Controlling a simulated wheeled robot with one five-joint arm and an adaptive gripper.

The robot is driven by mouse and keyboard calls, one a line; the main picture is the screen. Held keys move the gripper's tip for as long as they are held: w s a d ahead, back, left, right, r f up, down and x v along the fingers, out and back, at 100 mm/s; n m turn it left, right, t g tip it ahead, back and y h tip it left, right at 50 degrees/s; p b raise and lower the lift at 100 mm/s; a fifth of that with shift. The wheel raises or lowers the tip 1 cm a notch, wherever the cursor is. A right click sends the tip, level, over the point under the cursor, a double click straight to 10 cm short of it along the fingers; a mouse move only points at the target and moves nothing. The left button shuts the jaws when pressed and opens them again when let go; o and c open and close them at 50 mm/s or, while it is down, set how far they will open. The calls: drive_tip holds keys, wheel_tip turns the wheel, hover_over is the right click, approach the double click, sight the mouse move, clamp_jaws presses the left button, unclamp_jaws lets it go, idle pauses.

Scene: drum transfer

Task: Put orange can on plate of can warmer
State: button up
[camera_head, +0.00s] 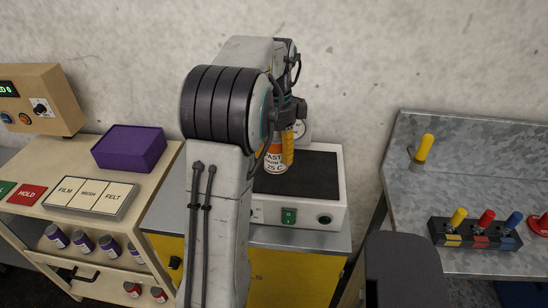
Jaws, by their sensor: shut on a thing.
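The orange can (273,160), with a white label reading "PAST..." and "25 C", is upright over the dark plate of the can warmer (310,178). The warmer is a white box with a green switch and a dark knob on its front. My gripper (289,137) is at the can's upper right side, shut on it; the arm hides part of the gripper and the can's left side. I cannot tell whether the can's base touches the plate.
The warmer stands on a yellow cabinet (292,270). At left, a wooden bench (75,165) holds a purple box (129,147) and a labelled panel (92,197). At right, a metal table (480,160) holds a rack of coloured handles (474,234) and a yellow handle (424,148).

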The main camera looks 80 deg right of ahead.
sight(273, 162)
drive_tip(key=shift+w+d+f, duration=0.45)
drive_tip(key=shift+d, duration=0.3)
drive_tip(key=shift+f+p, duration=0.4)
drive_tip(key=shift+f, duration=1.65)
drive_tip(key=shift+f, duration=0.15)
drive_tip(key=o, duration=1.2)
wheel_tip(273, 162, up, 12)
drive_tip(key=shift+r, duration=0.2)
